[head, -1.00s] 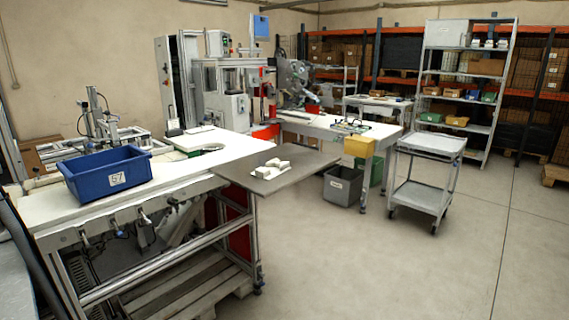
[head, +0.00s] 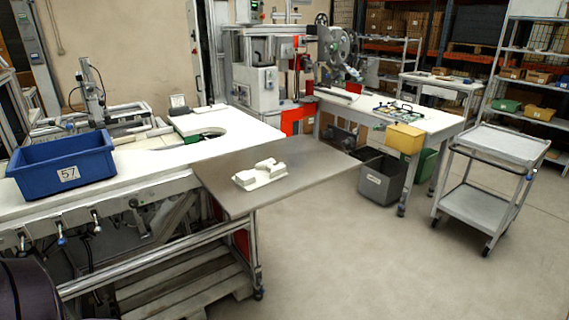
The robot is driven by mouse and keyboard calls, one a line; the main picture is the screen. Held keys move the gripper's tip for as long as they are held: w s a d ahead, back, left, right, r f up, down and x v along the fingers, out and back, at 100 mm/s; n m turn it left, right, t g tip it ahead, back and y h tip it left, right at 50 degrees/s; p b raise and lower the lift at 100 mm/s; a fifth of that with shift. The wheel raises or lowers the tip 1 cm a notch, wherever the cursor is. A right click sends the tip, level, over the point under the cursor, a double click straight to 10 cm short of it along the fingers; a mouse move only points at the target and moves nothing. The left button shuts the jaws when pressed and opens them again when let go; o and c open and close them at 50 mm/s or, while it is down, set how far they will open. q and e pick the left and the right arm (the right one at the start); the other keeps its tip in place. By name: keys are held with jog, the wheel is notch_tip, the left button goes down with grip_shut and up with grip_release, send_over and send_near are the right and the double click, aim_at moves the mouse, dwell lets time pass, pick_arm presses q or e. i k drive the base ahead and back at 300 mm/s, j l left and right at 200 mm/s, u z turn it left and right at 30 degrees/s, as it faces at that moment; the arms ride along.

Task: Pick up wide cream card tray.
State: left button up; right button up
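The wide cream card tray (head: 260,174) lies on the grey metal side plate (head: 320,163) at the right end of the white workbench. It looks like a small pale tray with raised blocks on it; finer detail is too small to tell. Neither of my grippers shows in the head view. Nothing visible touches the tray.
A blue bin marked 57 (head: 63,163) stands on the workbench (head: 150,170), left of the tray. A yellow bin (head: 405,139) hangs at a second table's edge, above a grey bin (head: 381,178). A grey trolley (head: 490,180) stands right. Floor in front is clear.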

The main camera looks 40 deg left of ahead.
aim_at(266, 172)
jog(key=i, duration=1.35)
jog(key=i+u, duration=0.2)
jog(key=i, duration=0.35)
jog(key=i+l+u, duration=0.2)
jog(key=i, duration=0.3)
jog(key=u, duration=1.45)
